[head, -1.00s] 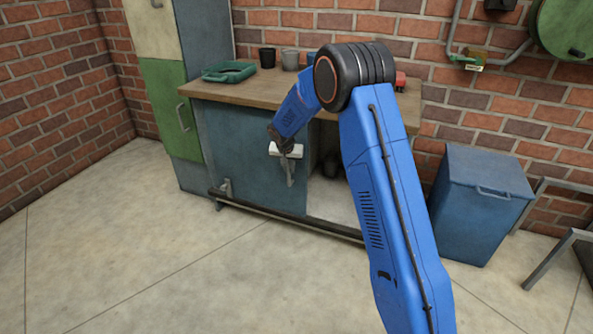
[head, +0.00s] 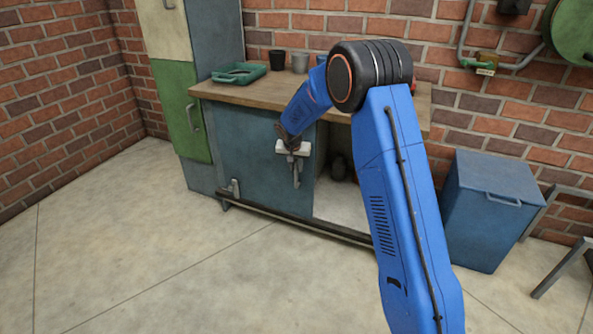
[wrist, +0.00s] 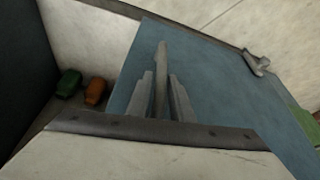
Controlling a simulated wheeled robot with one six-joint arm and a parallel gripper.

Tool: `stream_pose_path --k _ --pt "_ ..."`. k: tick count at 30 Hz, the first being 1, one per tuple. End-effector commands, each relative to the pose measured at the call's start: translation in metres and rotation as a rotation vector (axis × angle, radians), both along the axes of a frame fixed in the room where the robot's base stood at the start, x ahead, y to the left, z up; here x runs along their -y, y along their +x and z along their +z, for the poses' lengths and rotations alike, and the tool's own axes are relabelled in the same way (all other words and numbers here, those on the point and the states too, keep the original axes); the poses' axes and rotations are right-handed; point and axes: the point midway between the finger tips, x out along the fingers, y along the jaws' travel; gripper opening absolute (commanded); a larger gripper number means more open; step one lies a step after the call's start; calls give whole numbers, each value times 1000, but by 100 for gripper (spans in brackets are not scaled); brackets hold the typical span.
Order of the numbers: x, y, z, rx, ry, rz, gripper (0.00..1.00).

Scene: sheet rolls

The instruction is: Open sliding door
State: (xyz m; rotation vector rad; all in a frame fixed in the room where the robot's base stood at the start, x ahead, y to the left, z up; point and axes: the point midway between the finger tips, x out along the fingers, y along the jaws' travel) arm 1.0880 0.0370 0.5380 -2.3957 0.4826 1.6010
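The sliding door (head: 258,150) is a blue panel on the front of the workbench cabinet. It covers the left part, and the right part of the cabinet stands open. A grey vertical bar handle (head: 296,172) is near the door's right edge. My gripper (head: 293,155) is at this handle. In the wrist view, the handle (wrist: 161,80) stands between the two fingers of my gripper (wrist: 161,92). The fingers are close on both sides, but whether they press on it cannot be told. The blue door (wrist: 225,95) fills much of the wrist view.
A second handle (head: 235,188) is low at left. The worktop (head: 258,92) carries a green tray (head: 240,73) and cups. A tall green cabinet (head: 180,120) stands left, a blue bin (head: 490,210) right. Green (wrist: 69,83) and orange (wrist: 96,91) objects sit inside the opening. Floor in front is clear.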

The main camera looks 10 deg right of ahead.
Motion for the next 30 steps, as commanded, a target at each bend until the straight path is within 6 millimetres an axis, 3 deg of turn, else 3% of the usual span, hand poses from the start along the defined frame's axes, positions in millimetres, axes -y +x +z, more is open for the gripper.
stream_pose_path --k 18,24,30 --pt "-19 -42 112 1 0 1 20" --pt "-21 -50 131 0 0 0 20" --pt "-22 -52 136 0 0 0 20"
